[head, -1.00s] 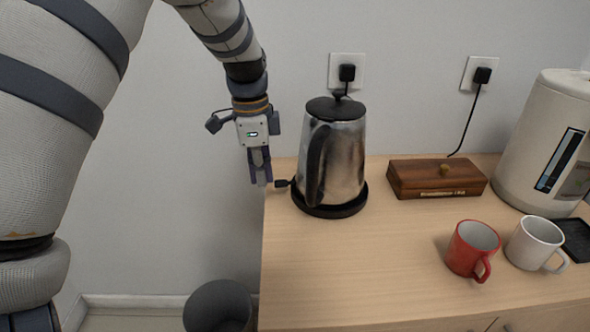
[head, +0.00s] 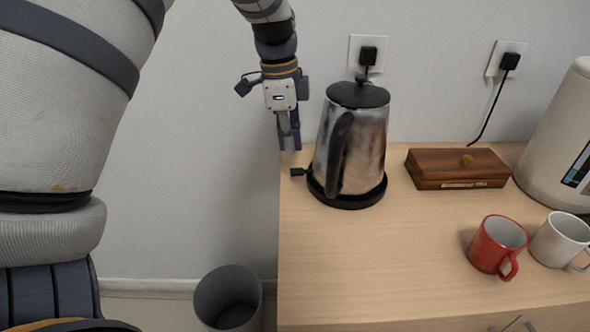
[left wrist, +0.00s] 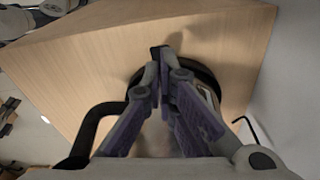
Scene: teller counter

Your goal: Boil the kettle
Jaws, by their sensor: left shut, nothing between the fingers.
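The kettle (head: 362,140) is silver with a black lid and black handle (head: 338,150). It stands upright on its round black base (head: 348,199) near the counter's left end. A small black switch lever (head: 299,172) sticks out from the left of the base. My left gripper (head: 289,148) is shut and empty, pointing down just left of the kettle and a little above the lever. In the left wrist view the closed fingers (left wrist: 163,75) cover much of the kettle and base; the kettle handle (left wrist: 95,125) shows at left. My right gripper is not in view.
A wooden box (head: 458,168) lies right of the kettle. A red mug (head: 497,245), a white mug (head: 560,240) and a white water dispenser (head: 560,145) stand farther right. Two wall sockets are behind. A grey bin (head: 228,297) is on the floor left of the counter.

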